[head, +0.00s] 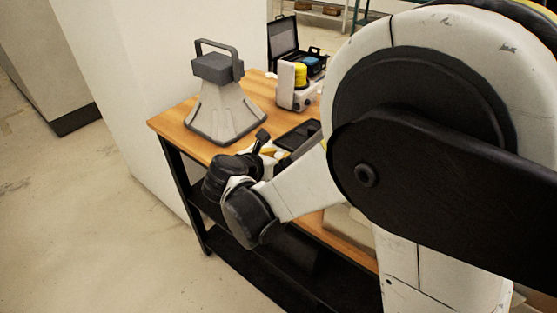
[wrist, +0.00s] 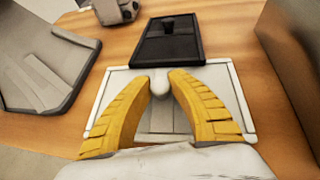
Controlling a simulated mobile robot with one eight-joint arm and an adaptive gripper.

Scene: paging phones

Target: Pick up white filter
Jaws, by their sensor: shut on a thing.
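The white filter (wrist: 239,115) is a flat, pale rectangular panel with a small white knob in the middle. In the wrist view it lies flat on or just above the wooden table; I cannot tell whether it touches. My gripper (wrist: 160,84) has yellow ribbed fingers, and their tips are closed on the knob from both sides. The fingers and the wrist hide the near part of the panel. In the head view my gripper (head: 270,153) is low over the table, and the filter is mostly hidden by my arm.
A black panel with a black knob (wrist: 167,42) lies just beyond the white filter. A grey flared device with a handle (head: 225,105) stands at the left. A white device with a yellow top (head: 297,88) and an open black case (head: 284,38) stand behind. The wooden table (head: 172,121) has bare patches.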

